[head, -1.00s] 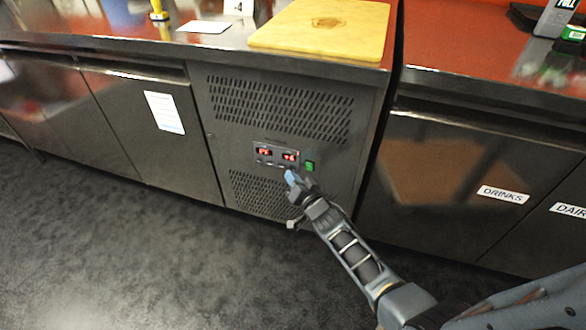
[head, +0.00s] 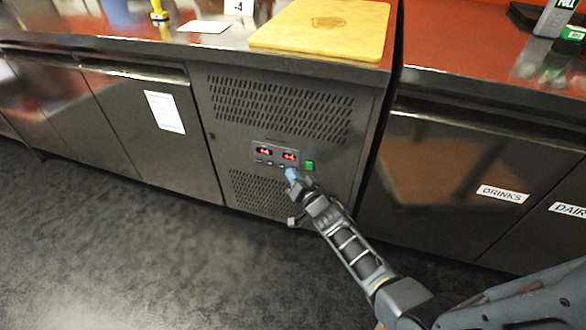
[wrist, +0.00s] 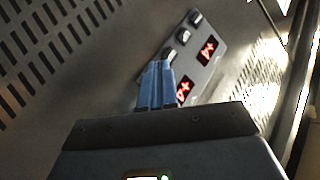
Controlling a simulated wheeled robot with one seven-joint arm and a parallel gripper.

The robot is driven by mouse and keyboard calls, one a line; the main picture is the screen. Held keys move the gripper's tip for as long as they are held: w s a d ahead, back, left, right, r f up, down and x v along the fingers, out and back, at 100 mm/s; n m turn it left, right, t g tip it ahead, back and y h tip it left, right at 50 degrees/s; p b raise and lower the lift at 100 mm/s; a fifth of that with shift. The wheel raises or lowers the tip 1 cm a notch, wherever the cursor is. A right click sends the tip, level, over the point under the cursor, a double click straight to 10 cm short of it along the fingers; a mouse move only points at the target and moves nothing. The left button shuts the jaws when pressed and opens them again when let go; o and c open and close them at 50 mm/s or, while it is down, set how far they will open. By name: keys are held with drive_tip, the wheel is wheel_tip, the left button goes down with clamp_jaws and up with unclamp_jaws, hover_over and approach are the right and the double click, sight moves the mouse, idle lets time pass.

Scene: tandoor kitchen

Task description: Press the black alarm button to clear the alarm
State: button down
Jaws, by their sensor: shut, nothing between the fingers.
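The control panel (head: 276,155) on the steel counter front has two lit red displays, with a row of small buttons below them. In the wrist view the panel (wrist: 207,28) appears turned, with several small dark buttons (wrist: 183,36) along its edge; I cannot tell which is the alarm button. My gripper (head: 291,174) is shut and empty, its blue fingertips at the panel's lower edge below the right display. In the wrist view the fingertips (wrist: 157,66) are close to the button row and cover part of the panel. Whether they touch a button is unclear.
A wooden board (head: 320,30) lies on the counter above. Cabinet doors flank the unit, and the dark floor (head: 110,250) in front is clear.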

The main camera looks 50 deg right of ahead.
drive_tip(key=shift+a, duration=0.1)
drive_tip(key=shift+s+a+b, duration=0.3)
drive_tip(key=shift+a+b, duration=0.15)
drive_tip(key=shift+a, duration=0.2)
drive_tip(key=shift+s+a+b, duration=0.15)
drive_tip(key=shift+s+a, duration=0.15)
drive_tip(key=shift+a, duration=0.5)
drive_tip(key=shift+s+a+b, duration=0.15)
drive_tip(key=shift+s+a, duration=0.1)
drive_tip(key=shift+a, duration=0.5)
drive_tip(key=shift+s+a+b, duration=0.15)
drive_tip(key=shift+s+a, duration=0.15)
drive_tip(key=shift+a, duration=0.5)
